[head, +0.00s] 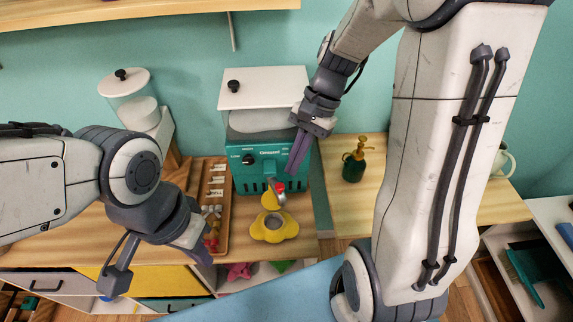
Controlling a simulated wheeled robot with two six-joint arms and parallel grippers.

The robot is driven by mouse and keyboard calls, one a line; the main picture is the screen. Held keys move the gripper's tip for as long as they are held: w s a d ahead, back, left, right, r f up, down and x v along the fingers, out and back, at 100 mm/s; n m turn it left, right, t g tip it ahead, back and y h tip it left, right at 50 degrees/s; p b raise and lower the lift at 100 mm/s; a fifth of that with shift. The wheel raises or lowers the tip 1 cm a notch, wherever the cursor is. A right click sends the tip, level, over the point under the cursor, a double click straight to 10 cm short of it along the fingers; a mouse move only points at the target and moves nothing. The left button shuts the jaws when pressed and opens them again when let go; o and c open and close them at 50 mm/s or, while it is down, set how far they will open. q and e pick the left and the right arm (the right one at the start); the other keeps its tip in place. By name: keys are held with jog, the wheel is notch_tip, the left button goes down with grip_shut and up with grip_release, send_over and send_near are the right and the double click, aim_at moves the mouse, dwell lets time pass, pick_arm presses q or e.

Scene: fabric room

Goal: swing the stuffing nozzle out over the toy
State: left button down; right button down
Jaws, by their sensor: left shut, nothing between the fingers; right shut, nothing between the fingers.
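The stuffing machine (258,165) is a teal box with a dial, slots and a clear, white-lidded hopper on top. It stands against the wall on the wooden table. A yellow toy (273,230) lies in front of it, with a smaller yellow part and a red piece just behind. A small grey part near the red piece may be the nozzle; I cannot tell its angle clearly. My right gripper (294,170) is shut and empty, pointing down at the machine's front right, above and behind the toy. My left gripper (205,258) is shut and empty, low at the table's front edge, left of the toy.
A wooden tray (215,170) with small items lies left of the machine. A lidded clear canister (128,90) stands at the back left. A green spray bottle (354,165) stands on the right-hand table. A shelf runs above. My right arm covers much of the right side.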

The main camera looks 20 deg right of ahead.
jog(key=w+d+f+m+t+y, duration=0.25)
jog(key=d+m, duration=0.55)
jog(key=d, duration=0.4)
jog(key=p, duration=0.2)
send_near(285, 197)
notch_tip(285, 197, down, 3)
jog(key=w+a, duration=0.2)
jog(key=shift+s+a, duration=0.1)
jog(key=shift+a, duration=0.45)
jog(key=a, duration=0.1)
jog(key=s+a+b, duration=0.1)
jog(key=a, duration=0.1)
jog(key=shift+s, duration=0.15)
jog(key=shift+r, duration=0.1)
